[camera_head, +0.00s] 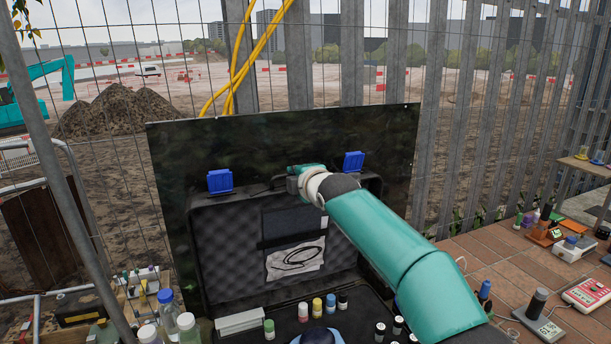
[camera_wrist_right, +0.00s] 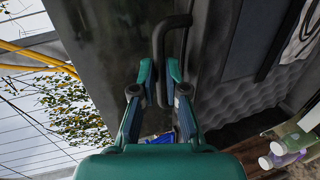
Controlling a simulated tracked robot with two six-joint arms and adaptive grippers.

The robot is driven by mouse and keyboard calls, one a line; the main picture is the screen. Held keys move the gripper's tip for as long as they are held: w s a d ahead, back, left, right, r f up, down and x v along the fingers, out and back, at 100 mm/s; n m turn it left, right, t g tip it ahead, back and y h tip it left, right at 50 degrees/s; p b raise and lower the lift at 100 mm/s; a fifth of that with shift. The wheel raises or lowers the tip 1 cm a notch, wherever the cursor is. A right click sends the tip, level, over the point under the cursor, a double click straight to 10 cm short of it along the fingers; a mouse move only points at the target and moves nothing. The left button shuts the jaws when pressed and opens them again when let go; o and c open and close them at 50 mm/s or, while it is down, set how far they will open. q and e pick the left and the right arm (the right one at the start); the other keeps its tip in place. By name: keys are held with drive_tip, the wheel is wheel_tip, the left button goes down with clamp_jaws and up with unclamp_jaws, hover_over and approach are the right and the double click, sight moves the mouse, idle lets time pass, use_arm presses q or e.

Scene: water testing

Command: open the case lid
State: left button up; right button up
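The case lid (camera_head: 225,265) stands raised, close to upright, with its grey foam lining facing me. Two blue latches (camera_head: 220,181) (camera_head: 353,162) sit on its top edge. The case base (camera_head: 362,297) lies in front, holding bottles and partly hidden by my right arm. My right gripper (camera_head: 306,180) is at the lid's top edge, between the latches. In the wrist view, its fingers (camera_wrist_right: 161,72) lie on both sides of the black handle (camera_wrist_right: 159,43) and appear closed on it. A blue latch (camera_wrist_right: 160,138) shows beyond the fingers. My left gripper is out of view.
A dark panel (camera_head: 284,133) and a metal fence (camera_head: 425,130) stand behind the lid. Bottles (camera_head: 187,327) crowd the lower left. A brick surface (camera_head: 490,250) at right carries meters and small bottles.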

drive_tip(key=shift+o, duration=1.2)
drive_tip(key=shift+r, duration=0.45)
drive_tip(key=shift+s, duration=0.25)
drive_tip(key=shift+s+d, duration=0.1)
drive_tip(key=shift+s, duration=0.05)
drive_tip(key=v, duration=1.1)
drive_tip(key=shift+s, duration=0.35)
drive_tip(key=shift+d+f, duration=0.1)
drive_tip(key=shift+f, duration=0.05)
